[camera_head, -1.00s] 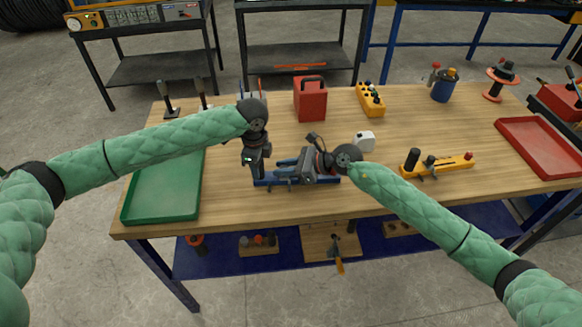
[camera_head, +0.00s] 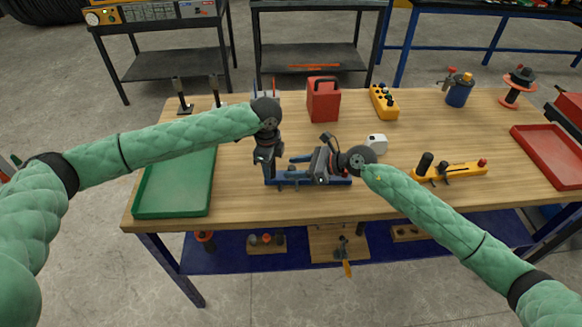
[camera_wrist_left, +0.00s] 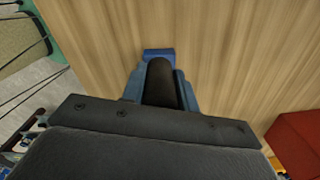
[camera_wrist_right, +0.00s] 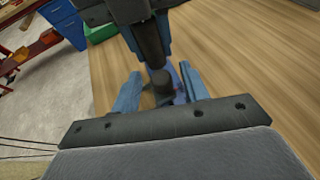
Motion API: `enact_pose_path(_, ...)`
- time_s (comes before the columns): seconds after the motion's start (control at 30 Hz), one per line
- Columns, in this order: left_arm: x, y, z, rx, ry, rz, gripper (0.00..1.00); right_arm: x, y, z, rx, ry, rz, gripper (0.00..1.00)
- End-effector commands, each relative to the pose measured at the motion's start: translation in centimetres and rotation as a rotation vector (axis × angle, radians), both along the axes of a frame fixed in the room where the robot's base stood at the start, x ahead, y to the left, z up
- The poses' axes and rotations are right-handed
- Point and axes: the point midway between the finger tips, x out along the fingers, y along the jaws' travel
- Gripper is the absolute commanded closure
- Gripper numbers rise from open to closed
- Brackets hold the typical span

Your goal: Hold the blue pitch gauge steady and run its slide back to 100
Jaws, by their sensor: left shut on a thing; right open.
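The blue pitch gauge (camera_head: 338,181) lies on the wooden table near its front edge. My left gripper (camera_head: 267,174) is over its left end, pointing down. In the left wrist view my left gripper (camera_wrist_left: 160,88) is shut on the gauge's black upright grip (camera_wrist_left: 161,84), with a blue end of the gauge (camera_wrist_left: 158,52) beyond it. My right gripper (camera_head: 298,170) reaches in from the right, low over the gauge. In the right wrist view its fingers (camera_wrist_right: 162,92) are open on either side of a short black knob (camera_wrist_right: 163,80); contact is not clear. The scale marks cannot be read.
A green tray (camera_head: 143,192) lies at left and a red tray (camera_head: 545,160) at right. Bare tabletop lies in front of the gauge.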

Motion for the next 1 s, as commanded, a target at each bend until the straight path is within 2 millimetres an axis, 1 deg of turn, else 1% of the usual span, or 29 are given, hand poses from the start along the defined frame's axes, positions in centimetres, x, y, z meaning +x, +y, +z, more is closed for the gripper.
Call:
enact_pose_path(0.03, 0.0, 0.0, 0.0, 0.000, -0.001, 0.001, 1.00, -0.2, -0.9, 0.3, -0.003, -0.001, -0.001, 0.55)
enact_pose_path(0.3, 0.0, 0.0, 0.0, 0.000, -0.001, 0.001, 1.00, -1.2, -5.5, 2.2, -0.003, 0.000, -0.002, 0.55)
enact_pose_path(0.5, 0.0, 0.0, 0.0, 0.000, -0.001, 0.001, 1.00, -1.8, -7.9, 3.3, -0.001, 0.000, -0.001, 0.55)
enact_pose_path(0.7, 0.0, 0.0, 0.0, 0.000, -0.001, 0.001, 1.00, -2.0, -9.0, 3.8, -0.001, 0.000, -0.001, 0.55)
enact_pose_path(1.0, 0.0, 0.0, 0.1, 0.000, -0.001, 0.001, 1.00, -2.1, -9.1, 3.8, 0.000, 0.000, 0.000, 0.55)
